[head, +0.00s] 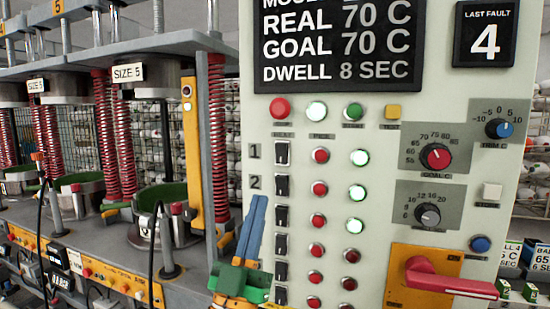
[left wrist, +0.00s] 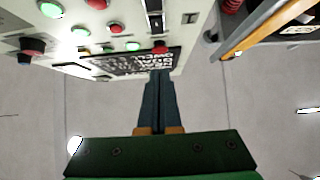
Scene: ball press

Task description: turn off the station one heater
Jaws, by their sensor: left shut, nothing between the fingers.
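The heater switches are a column of black rockers under a small label on the pale control panel (head: 330,120). The row 1 switch (head: 282,153) is beside the printed "1", with the row 2 switch (head: 282,187) below it. Which way each rocker is tipped is too small to tell. My left gripper (head: 257,199) is shut and empty, its blue-grey fingers pointing up, left of the switch column and lower than the row 1 switch. In the left wrist view its fingertips (left wrist: 160,74) point at the panel; whether they touch it I cannot tell. My right gripper is not in view.
Right of the switches are red buttons and lit lamps (head: 359,157), then knobs (head: 436,157) and a large red handle (head: 450,283). A red button (head: 281,108) sits above the column. Presses with red springs (head: 118,140) and a yellow bar (head: 191,150) stand to the left.

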